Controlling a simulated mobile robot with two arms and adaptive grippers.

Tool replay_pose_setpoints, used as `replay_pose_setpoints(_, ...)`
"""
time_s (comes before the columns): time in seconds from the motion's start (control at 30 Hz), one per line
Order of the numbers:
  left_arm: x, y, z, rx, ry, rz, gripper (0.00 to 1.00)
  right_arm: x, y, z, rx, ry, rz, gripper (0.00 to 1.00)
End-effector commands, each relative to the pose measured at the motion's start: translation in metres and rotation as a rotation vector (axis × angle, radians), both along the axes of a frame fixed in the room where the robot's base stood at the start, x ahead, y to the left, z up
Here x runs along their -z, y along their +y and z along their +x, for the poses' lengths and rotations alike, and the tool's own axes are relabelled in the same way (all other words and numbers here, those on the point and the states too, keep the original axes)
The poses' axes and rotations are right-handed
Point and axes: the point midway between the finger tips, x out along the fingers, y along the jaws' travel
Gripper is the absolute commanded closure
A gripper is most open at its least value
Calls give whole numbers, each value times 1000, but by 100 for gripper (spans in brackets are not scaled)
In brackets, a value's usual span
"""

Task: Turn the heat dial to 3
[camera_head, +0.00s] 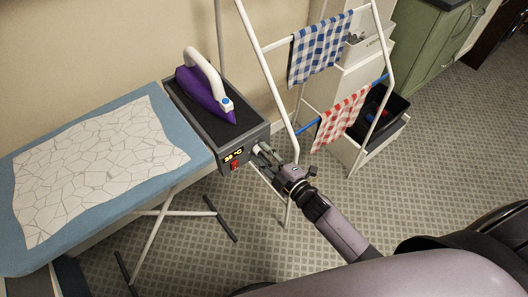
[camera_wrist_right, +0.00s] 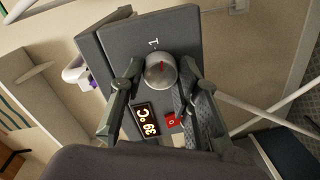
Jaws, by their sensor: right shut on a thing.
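The heat dial is a round silver knob with a red mark (camera_wrist_right: 160,72) on the front of a dark grey iron station (camera_head: 236,133). A white "1" is printed beside the dial, and the red mark points roughly toward it. Other numerals cannot be seen. My right gripper (camera_head: 262,152) reaches in from the lower right and is shut on the dial, one finger on each side, as the right wrist view (camera_wrist_right: 160,75) shows. An orange display (camera_wrist_right: 147,122) reads about 39 °C. My left gripper is not in view.
A purple and white iron (camera_head: 207,92) rests on the station. A red switch (camera_wrist_right: 172,120) sits beside the display. An ironing board with a patterned cloth (camera_head: 95,160) is at left. A white drying rack (camera_head: 281,80) with checked towels stands close behind my gripper.

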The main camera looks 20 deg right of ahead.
Motion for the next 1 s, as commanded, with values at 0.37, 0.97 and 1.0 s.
replay_pose_setpoints(0.37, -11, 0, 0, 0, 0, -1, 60, 0, -1, 1, 1, 123, 335, 98)
replay_pose_setpoints(0.97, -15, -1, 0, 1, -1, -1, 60, 2, -2, 1, 0, 317, 870, 98)
replay_pose_setpoints(1.0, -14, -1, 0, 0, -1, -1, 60, 2, -2, 1, 0, 330, 906, 98)
